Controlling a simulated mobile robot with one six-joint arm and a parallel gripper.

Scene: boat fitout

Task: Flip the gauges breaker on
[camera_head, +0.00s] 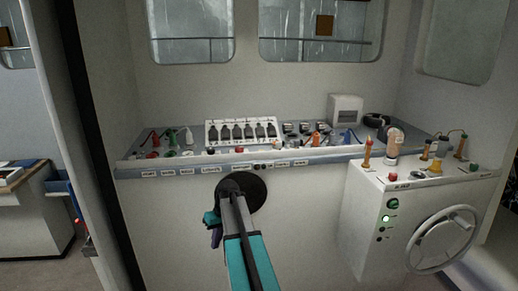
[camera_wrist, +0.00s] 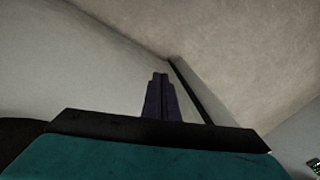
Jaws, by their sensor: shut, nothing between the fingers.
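A white panel with a row of several dark breaker switches (camera_head: 241,132) stands at the back of the console, in the middle of the head view. Its labels are too small to read, so I cannot tell which breaker is gauges or how each one is set. My gripper (camera_head: 216,238) is below and in front of the console, left of my arm, well apart from the panel. In the wrist view its dark fingers (camera_wrist: 162,98) are together with nothing between them. The breaker panel does not show in the wrist view.
The console (camera_head: 148,172) has a labelled front edge and carries several coloured levers and knobs. A white box (camera_head: 345,109) stands at its right. A helm pedestal (camera_head: 366,205) with a wheel (camera_head: 440,241) stands at the right. A workbench (camera_head: 38,178) is at far left.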

